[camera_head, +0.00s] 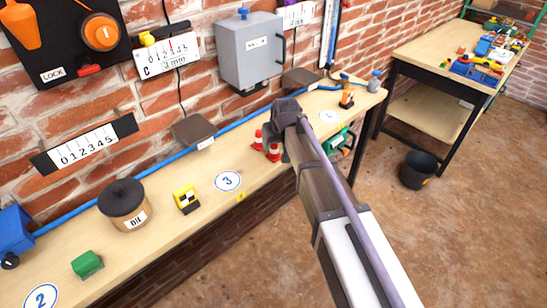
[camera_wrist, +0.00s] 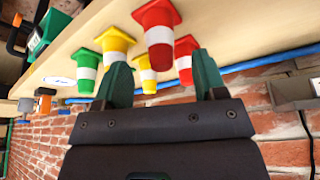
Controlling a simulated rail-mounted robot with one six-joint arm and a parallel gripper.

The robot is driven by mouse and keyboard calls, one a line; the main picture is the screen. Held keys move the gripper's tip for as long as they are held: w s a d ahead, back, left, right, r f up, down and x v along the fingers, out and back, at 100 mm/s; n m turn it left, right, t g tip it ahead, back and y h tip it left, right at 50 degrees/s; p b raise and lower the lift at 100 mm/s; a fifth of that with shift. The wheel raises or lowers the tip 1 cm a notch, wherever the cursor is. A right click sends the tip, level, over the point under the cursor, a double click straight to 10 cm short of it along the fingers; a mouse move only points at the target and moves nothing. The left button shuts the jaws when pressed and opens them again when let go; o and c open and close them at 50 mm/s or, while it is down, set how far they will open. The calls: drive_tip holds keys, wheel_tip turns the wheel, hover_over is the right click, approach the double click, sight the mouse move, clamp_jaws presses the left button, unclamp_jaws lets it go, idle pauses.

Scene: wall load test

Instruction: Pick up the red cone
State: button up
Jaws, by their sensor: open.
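Two red cones with white bands show in the wrist view: a larger, nearer one (camera_wrist: 157,14) and a smaller one (camera_wrist: 185,50) beside the right finger. My gripper (camera_wrist: 162,62) is open, its green fingers apart and pointing toward the cones. I cannot tell whether a finger touches a cone. In the head view two red cones (camera_head: 258,141) stand on the bench beside my dark gripper (camera_head: 282,122), which hides the others. The wrist view also shows yellow cones (camera_wrist: 115,42) around the left finger and a green cone (camera_wrist: 88,60) further left.
The wooden bench (camera_head: 150,215) runs along a brick wall. A brown jar (camera_head: 122,205), a yellow block (camera_head: 186,199) and a green block (camera_head: 87,264) stand left of the gripper. A grey box (camera_head: 252,50) hangs above. A black bucket (camera_head: 419,170) stands on the floor.

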sight(274, 148)
drive_tip(key=b+x, duration=0.4)
drive_tip(key=x, duration=0.1)
drive_tip(key=shift+f+b, duration=0.25)
drive_tip(key=shift+b, duration=0.1)
drive_tip(key=shift+s+r, duration=0.1)
drive_tip(key=shift+r, duration=0.15)
drive_tip(key=c, duration=1)
